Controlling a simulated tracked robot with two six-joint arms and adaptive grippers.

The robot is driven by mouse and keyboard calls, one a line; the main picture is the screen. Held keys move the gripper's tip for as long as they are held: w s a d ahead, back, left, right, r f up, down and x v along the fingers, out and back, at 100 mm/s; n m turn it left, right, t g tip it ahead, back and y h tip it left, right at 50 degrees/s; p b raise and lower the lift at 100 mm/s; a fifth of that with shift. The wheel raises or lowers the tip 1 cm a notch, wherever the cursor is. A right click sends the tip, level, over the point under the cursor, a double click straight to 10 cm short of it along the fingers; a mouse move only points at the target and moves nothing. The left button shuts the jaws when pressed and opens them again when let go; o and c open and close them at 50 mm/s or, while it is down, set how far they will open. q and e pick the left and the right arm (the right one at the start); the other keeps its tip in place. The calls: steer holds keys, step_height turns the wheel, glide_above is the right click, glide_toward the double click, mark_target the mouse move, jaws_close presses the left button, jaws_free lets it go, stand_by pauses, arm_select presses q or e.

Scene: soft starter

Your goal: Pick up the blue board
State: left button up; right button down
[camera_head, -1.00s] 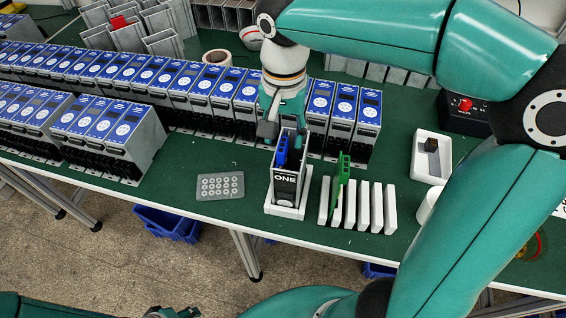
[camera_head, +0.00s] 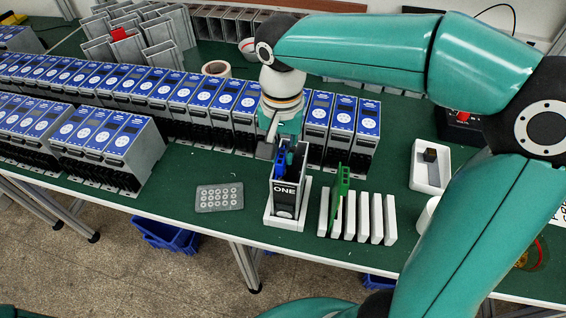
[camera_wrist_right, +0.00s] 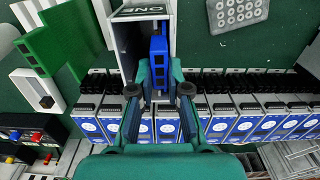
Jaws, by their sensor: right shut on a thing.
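The blue board (camera_head: 280,163) stands upright inside the open top of the casing marked ONE (camera_head: 286,195). Its lower part is hidden by the casing. My right gripper (camera_head: 279,152) reaches down from above to the casing's opening and is shut on the board's upper end. In the right wrist view the blue board (camera_wrist_right: 159,45) lies between the two fingertips (camera_wrist_right: 160,78). My left gripper is not in view.
The casing stands in a white holder (camera_head: 270,221). To its right a green board (camera_head: 341,185) stands in a white slotted rack (camera_head: 376,222). A grey button pad (camera_head: 219,196) lies to the left. Rows of blue-faced units (camera_head: 190,95) stand behind. A white tray (camera_head: 418,180) sits at the right.

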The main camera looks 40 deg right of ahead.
steer(key=shift+r, duration=0.1)
step_height(320, 180, up, 20)
steer(key=p, duration=0.3)
stand_by(0.4)
steer(key=c, duration=1.8)
jaws_free()
jaws_close()
steer(key=shift+r+p, duration=0.6)
steer(key=shift+p, duration=0.25)
